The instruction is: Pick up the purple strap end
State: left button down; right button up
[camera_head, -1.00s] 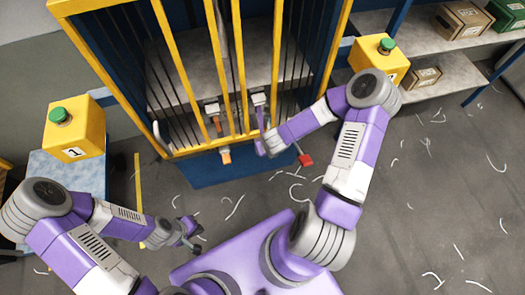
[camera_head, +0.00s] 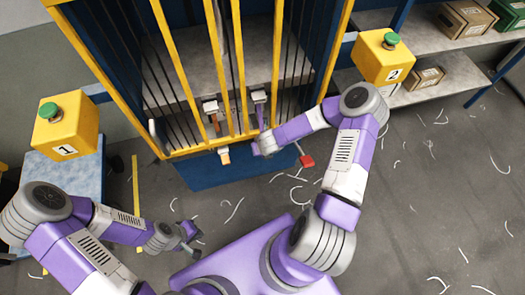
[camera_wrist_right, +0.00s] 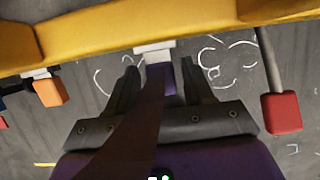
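The purple strap (camera_head: 261,117) hangs from a slot at the front of the yellow-barred loom. In the right wrist view, the purple strap end (camera_wrist_right: 160,78) lies between the two dark fingers of my right gripper (camera_wrist_right: 160,88), with gaps beside it. The fingers are apart, and the strap's dark length runs down across the gripper body. In the head view, my right gripper (camera_head: 262,144) is at the strap's lower part, mostly hidden by its wrist. My left gripper (camera_head: 189,236) is open and empty over the floor at lower left.
An orange strap end (camera_head: 224,157) hangs to the left; it also shows in the wrist view (camera_wrist_right: 50,91). A red-ended lever (camera_wrist_right: 282,112) is on the right. The loom's yellow lower rail (camera_wrist_right: 120,35) is close above the right gripper. Yellow button boxes (camera_head: 68,131) flank the loom.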

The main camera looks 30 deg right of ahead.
grip_shut()
pick_arm(q)
jog(key=shift+r, duration=0.1)
pick_arm(e)
jog(key=shift+r, duration=0.15)
